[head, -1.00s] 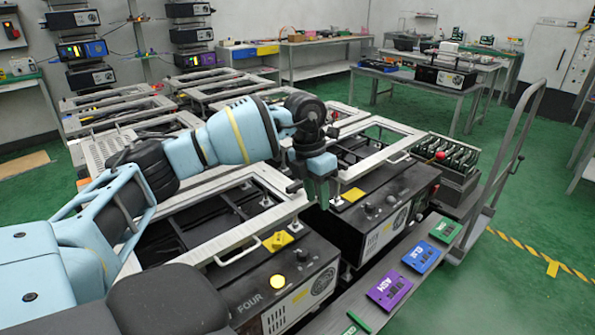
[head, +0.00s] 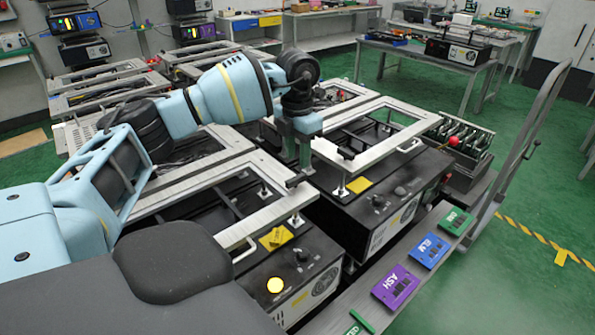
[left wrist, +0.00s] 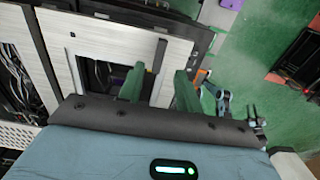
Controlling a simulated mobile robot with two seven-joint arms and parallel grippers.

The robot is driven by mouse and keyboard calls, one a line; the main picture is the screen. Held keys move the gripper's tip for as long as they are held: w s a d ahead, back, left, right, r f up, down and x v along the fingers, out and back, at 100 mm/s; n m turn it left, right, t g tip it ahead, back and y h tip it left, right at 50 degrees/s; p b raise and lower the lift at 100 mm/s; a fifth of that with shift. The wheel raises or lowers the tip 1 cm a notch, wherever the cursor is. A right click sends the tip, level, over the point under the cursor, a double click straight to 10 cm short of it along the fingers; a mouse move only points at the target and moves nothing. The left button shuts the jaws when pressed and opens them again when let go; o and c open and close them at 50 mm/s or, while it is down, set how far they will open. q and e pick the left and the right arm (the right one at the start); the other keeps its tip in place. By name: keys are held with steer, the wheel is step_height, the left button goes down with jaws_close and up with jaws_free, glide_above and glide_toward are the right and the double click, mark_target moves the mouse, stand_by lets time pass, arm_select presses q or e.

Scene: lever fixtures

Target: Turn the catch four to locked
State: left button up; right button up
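The black box unit with a yellow tag (head: 276,238) and a lit yellow button (head: 275,285) stands front centre in the head view; its FOUR label is hidden now. A small black bar (head: 297,181), apparently catch four, sits at the near right corner of its pale frame (head: 205,181). My left gripper (head: 299,164) points down just above that corner. In the left wrist view its green fingers (left wrist: 160,90) are apart, with a dark bar (left wrist: 160,55) on the frame ahead of the gap. Contact cannot be told. My right gripper is not in view.
A second framed box (head: 385,205) stands close to the right. Coloured plates, such as the purple ASH plate (head: 395,287), lie on the ledge in front. A cart handle (head: 535,135) rises at right. A bank of levers with a red knob (head: 454,141) stands behind.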

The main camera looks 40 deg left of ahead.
mark_target(297, 177)
arm_select(q)
steer(key=shift+f, duration=3)
jaws_close()
